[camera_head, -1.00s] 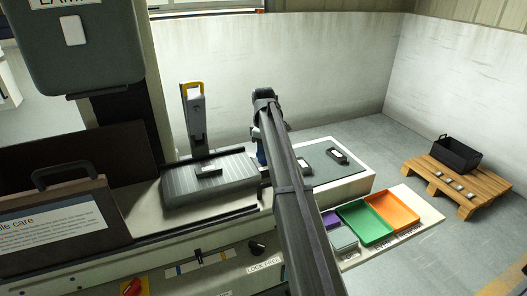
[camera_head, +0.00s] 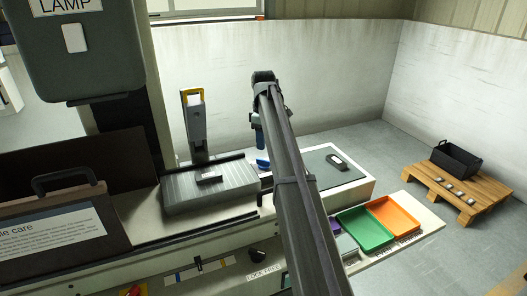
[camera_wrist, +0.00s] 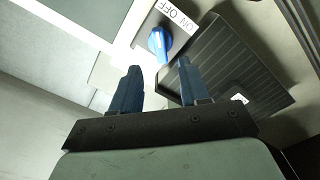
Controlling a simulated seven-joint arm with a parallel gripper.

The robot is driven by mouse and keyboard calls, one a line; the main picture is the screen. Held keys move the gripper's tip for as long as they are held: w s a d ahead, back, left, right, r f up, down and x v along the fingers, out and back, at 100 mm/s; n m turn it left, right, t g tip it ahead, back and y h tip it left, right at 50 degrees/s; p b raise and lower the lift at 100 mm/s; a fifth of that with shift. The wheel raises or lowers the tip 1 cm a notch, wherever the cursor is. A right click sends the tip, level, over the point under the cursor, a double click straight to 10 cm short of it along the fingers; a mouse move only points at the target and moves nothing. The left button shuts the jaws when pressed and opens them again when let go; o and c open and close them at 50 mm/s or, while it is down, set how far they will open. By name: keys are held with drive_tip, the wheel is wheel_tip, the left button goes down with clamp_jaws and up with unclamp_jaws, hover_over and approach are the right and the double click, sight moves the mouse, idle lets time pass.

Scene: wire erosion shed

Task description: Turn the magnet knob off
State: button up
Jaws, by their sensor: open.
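I cannot tell which word the pointer marks. The knob also shows in the head view as a small blue spot (camera_head: 262,163) by the right end of the ribbed grey plate (camera_head: 180,190). My gripper (camera_wrist: 159,63) is open and empty, its two blue fingers apart, with the knob beyond the fingertips. In the head view my gripper (camera_head: 259,137) hangs above the knob, apart from it.
A small dark block (camera_head: 209,178) lies on the ribbed plate. A yellow-topped grey post (camera_head: 194,120) stands behind it. Green (camera_head: 364,230) and orange (camera_head: 394,214) trays sit at front right.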

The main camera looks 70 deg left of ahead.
wheel_tip(320, 180, up, 6)
idle(0.4)
idle(0.4)
